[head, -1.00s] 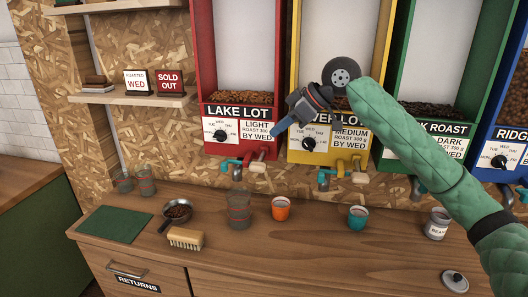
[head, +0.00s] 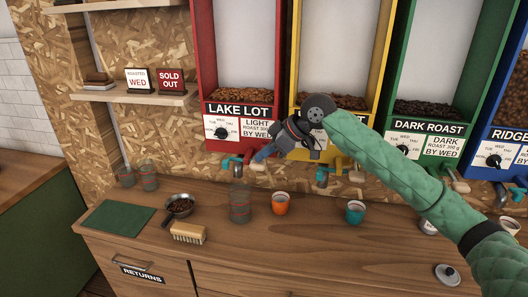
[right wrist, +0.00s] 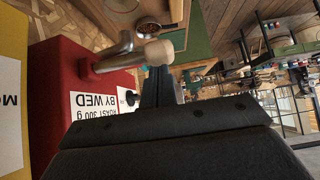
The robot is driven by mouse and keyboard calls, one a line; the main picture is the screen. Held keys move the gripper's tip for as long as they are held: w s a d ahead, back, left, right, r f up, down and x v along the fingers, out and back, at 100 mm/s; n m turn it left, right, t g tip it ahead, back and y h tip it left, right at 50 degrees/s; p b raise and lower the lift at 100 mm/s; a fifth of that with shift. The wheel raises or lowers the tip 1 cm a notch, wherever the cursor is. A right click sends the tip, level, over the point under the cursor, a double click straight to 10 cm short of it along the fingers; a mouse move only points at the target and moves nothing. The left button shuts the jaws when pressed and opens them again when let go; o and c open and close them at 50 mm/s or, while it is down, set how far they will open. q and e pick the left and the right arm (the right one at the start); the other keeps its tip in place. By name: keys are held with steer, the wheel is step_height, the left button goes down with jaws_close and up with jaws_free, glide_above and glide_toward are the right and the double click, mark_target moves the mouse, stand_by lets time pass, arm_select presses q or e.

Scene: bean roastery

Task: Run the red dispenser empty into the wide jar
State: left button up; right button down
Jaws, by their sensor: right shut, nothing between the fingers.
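The red dispenser (head: 237,147) labelled LAKE LOT hangs at the centre, with brown beans (head: 243,96) showing behind its front. Its outlet (head: 237,170) is above a wide clear jar (head: 240,205) with red marks, which stands on the counter and looks empty. A pale wooden knob (head: 257,167) sits beside the outlet; it also shows in the right wrist view (right wrist: 158,52). My right gripper (head: 263,155) is shut and empty, with its tips close to this knob. I cannot tell whether they touch it. My left gripper is out of view.
Yellow (head: 298,147), green and blue dispensers hang to the right.

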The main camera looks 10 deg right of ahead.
mark_target(265, 168)
steer(key=shift+f, duration=0.2)
steer(key=shift+s+f+b, duration=0.1)
steer(key=shift+f+b, duration=0.05)
steer(key=shift+b, duration=0.15)
steer(key=f+t+b, duration=0.1)
steer(key=f+n+t, duration=0.1)
steer(key=f+n+t+h+b, duration=0.1)
steer(key=t, duration=0.1)
steer(key=shift+s+a+f+b, duration=0.1)
steer(key=shift+s+f+b, duration=0.2)
steer(key=shift+s+f, duration=0.1)
steer(key=shift+f, duration=0.25)
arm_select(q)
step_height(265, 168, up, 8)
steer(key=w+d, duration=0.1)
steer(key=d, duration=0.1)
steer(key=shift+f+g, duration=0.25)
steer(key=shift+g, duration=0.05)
arm_select(e)
steer(key=shift+f, duration=0.15)
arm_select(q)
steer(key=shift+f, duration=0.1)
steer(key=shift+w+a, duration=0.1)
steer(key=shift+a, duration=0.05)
arm_select(e)
steer(key=shift+f, duration=0.15)
stand_by(1.0)
stand_by(0.8)
